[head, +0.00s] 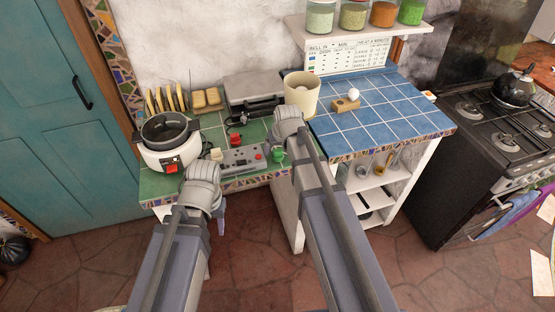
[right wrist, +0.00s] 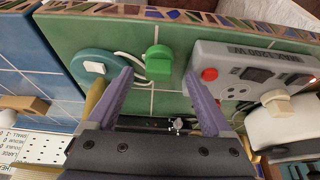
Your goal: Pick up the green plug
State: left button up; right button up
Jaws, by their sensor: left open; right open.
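The green plug (head: 277,156) stands on the green-tiled counter beside the right end of the grey power strip (head: 242,159), close to my right gripper's wrist. In the right wrist view the green plug (right wrist: 158,62) sits between and just beyond the tips of my open right gripper (right wrist: 158,75). The fingers look apart from it, with nothing between them. A pale cord runs by the plug. My left gripper (head: 204,181) is at the counter's front edge below the rice cooker; its fingers are mostly hidden.
A red plug (head: 235,140) and a white plug (head: 216,154) are near the strip. The rice cooker (head: 166,142) is at left. A teal disc with a white switch (right wrist: 95,67) lies beside the green plug. A beige canister (head: 302,93) stands behind my right arm.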

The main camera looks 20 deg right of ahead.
aim_at(278, 151)
jog(key=b+x, duration=0.1)
jog(key=x, duration=0.2)
jog(key=shift+d+b, duration=0.1)
jog(key=shift+b, duration=0.3)
pick_arm(q)
notch_tip(278, 151, down, 3)
jog(key=shift+r, duration=0.15)
pick_arm(e)
jog(key=shift+s+r, duration=0.1)
jog(key=shift+c, duration=0.4)
jog(key=c, duration=1.2)
pick_arm(q)
jog(key=shift+r, duration=0.15)
pick_arm(e)
jog(key=shift+r, duration=0.1)
jog(key=shift+c, duration=0.2)
notch_tip(278, 151, up, 10)
jog(key=p, duration=1)
pick_arm(q)
notch_tip(278, 151, up, 10)
